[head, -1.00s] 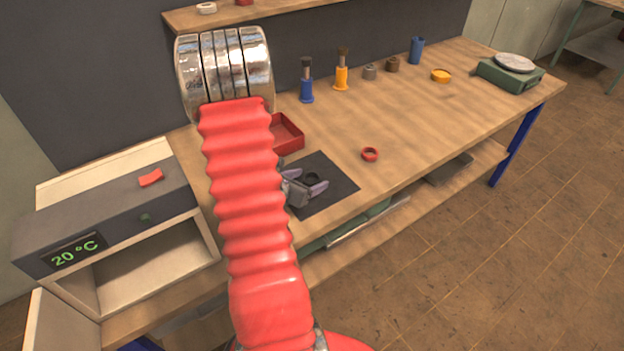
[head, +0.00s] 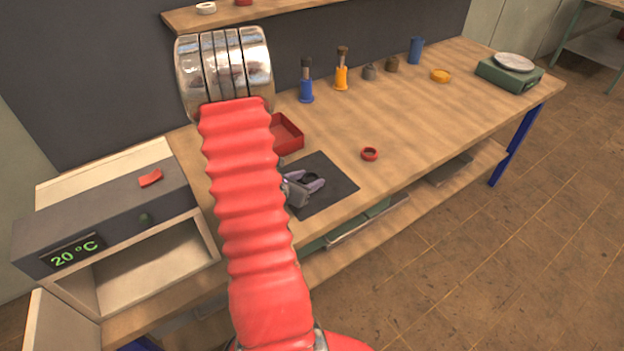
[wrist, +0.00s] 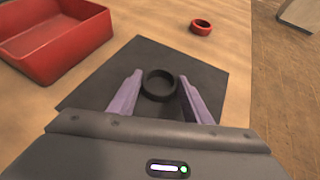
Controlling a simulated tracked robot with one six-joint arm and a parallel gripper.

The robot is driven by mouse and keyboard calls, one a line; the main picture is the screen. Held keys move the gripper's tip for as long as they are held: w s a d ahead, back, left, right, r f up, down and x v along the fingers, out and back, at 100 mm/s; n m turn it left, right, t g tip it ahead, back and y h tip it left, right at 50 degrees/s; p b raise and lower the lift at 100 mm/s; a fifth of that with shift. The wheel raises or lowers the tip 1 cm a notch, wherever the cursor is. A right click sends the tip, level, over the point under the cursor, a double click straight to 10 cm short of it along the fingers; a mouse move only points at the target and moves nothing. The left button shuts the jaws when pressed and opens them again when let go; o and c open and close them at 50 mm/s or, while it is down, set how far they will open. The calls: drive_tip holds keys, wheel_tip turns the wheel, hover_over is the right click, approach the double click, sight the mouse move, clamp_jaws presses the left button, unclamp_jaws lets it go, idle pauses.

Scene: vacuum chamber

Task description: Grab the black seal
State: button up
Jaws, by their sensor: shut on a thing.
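The black seal (wrist: 159,97) is a small dark ring between the purple fingers of my gripper (wrist: 160,76) in the wrist view. My gripper is shut on it, with one finger on each side. In the head view my gripper (head: 311,180) is low over the dark mat (head: 338,188), with the seal (head: 308,178) at its fingers. The mat (wrist: 205,75) also shows under the seal in the wrist view. I cannot tell whether the seal rests on the mat or is just above it.
A red tray (head: 289,138) is behind the mat. A red ring (head: 369,154) lies to its right. An open-fronted box with a display (head: 75,252) is at the left.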

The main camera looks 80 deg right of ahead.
drive_tip(key=c, duration=0.3)
drive_tip(key=shift+r, duration=0.15)
wheel_tip(320, 180, up, 10)
idle(0.7)
drive_tip(key=shift+w, duration=0.1)
idle(0.5)
